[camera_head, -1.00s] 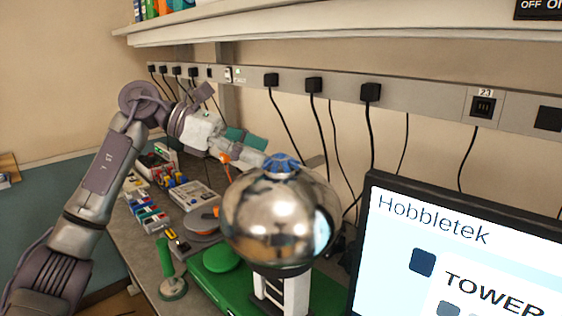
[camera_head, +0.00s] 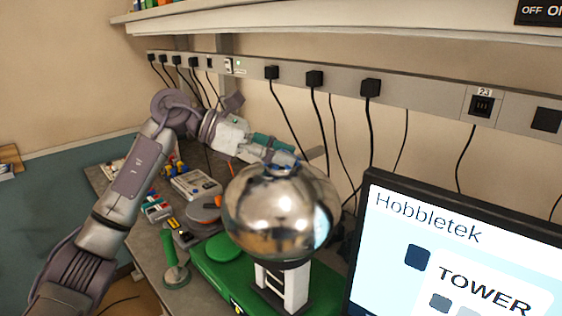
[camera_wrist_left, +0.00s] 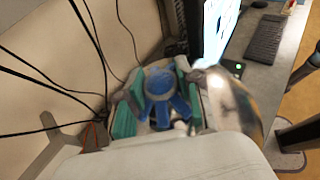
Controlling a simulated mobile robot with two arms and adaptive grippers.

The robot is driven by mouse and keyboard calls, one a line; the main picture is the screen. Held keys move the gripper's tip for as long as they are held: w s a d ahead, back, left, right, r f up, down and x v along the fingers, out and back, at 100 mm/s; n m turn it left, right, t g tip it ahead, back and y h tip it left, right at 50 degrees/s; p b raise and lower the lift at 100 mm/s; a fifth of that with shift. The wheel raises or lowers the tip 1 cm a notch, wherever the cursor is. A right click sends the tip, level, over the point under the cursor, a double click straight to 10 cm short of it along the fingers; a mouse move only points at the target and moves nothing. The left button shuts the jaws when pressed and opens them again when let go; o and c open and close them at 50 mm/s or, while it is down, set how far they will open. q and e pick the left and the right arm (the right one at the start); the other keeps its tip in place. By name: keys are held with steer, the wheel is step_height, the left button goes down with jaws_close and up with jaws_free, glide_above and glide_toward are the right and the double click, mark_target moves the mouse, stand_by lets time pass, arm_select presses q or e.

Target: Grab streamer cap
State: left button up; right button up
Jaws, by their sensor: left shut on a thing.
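A blue streamer cap with several spread strips (camera_wrist_left: 162,100) sits between the teal fingers of my left gripper (camera_wrist_left: 157,98) in the left wrist view. The fingers are shut on it. In the head view my left gripper (camera_head: 282,158) reaches in from the left at the top of a shiny metal sphere (camera_head: 275,212), and only a bit of blue shows there. I cannot tell whether the cap still touches the sphere. The sphere stands on a white column (camera_head: 284,285) over a green base (camera_head: 218,268). My right gripper is not in view.
A monitor (camera_head: 455,255) stands close to the right of the sphere. Black cables (camera_head: 320,125) hang from the wall power strip (camera_head: 430,95) behind. A green-handled tool (camera_head: 170,255), a grey device (camera_head: 196,186) and small parts crowd the bench at left. A shelf (camera_head: 340,25) runs above.

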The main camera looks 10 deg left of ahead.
arm_select(q)
steer(key=shift+f, duration=0.1)
jaws_close()
